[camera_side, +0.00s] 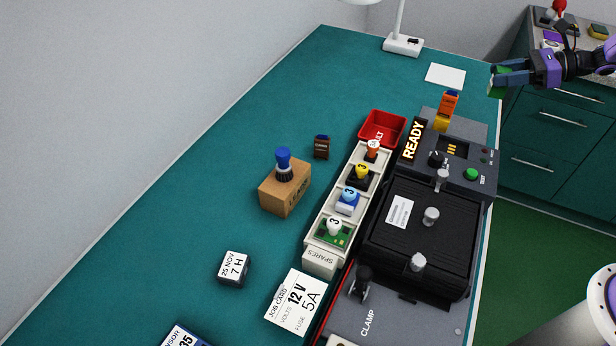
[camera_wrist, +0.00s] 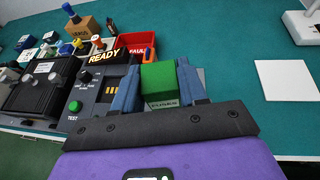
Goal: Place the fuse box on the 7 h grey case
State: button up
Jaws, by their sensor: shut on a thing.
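The green fuse box (camera_wrist: 159,84), lettered FUSES, is held between the two blue fingers of my gripper (camera_wrist: 158,92) in the wrist view. In the side view my gripper (camera_side: 500,78) is at the upper right, above the bench's right edge, shut on the fuse box (camera_side: 498,90), which is partly hidden by the fingers. The 7 h grey case (camera_side: 233,268) is a small dark block with a white top label reading 25 NOV 7 H. It sits on the teal bench at lower left, far from my gripper, with nothing on top. I cannot pick it out surely in the wrist view.
Between them stand the black tester (camera_side: 420,240) with its READY sign, a red FAULT bin (camera_side: 383,128), the spares rack (camera_side: 321,259) and a cardboard box (camera_side: 285,190) with a blue-handled tool. A job card (camera_side: 297,302) lies near the case. Bench left of these is clear.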

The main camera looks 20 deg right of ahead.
notch_tip(320, 180, up, 8)
jog(key=shift+f, duration=0.2)
jog(key=s+a+n+g+y, duration=0.1)
jog(key=a+n+g, duration=0.2)
jog(key=a, duration=1.2)
jog(key=s+a+n+g+y, duration=0.2)
jog(key=a+n+g, duration=0.1)
jog(key=a, duration=1.3)
jog(key=s+a+n+g+h, duration=0.1)
jog(key=s+a+n+g, duration=0.55)
jog(key=s+a, duration=1.5)
send_over(234, 264)
jog(key=shift+m+g, duration=0.35)
jog(key=shift+m, duration=0.1)
jog(key=f, duration=1.5)
jog(key=shift+s+d, duration=0.15)
jog(key=shift+d, duration=0.05)
jog(key=shift+a+f, duration=0.2)
jog(key=shift+f, duration=1.5)
